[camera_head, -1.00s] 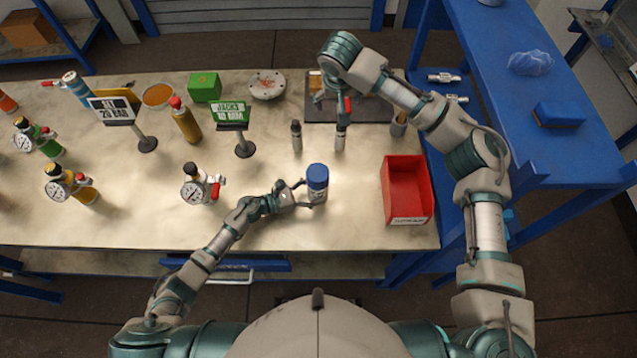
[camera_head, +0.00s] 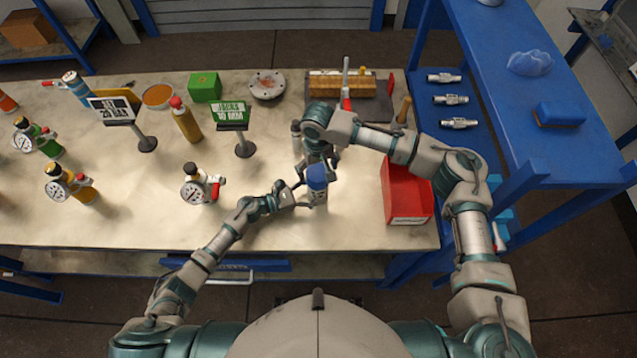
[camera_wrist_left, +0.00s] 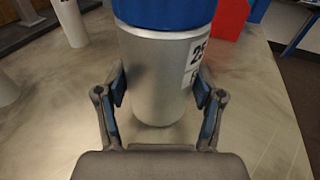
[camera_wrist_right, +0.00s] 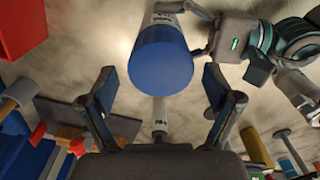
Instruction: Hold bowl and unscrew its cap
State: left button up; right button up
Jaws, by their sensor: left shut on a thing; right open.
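The bowl is a silver upright cylinder with a white label; its body (camera_wrist_left: 158,75) fills the middle of the left wrist view. Its blue cap (camera_head: 317,174) is on top, and the cap also shows in the right wrist view (camera_wrist_right: 161,62). My left gripper (camera_wrist_left: 160,92) is shut on the bowl's body below the cap, one finger on each side. My right gripper (camera_wrist_right: 160,85) is open, with its fingers apart on either side of the cap. In the head view the right gripper (camera_head: 318,163) is just above and behind the cap, partly hidden by its own arm.
A red bin (camera_head: 407,190) stands to the right of the bowl. Behind is a dark mat with a wooden block (camera_head: 345,84). Gauge bottles (camera_head: 196,187) and a green sign (camera_head: 231,115) stand to the left. The table front left of my left arm is clear.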

jog(key=shift+f, duration=0.65)
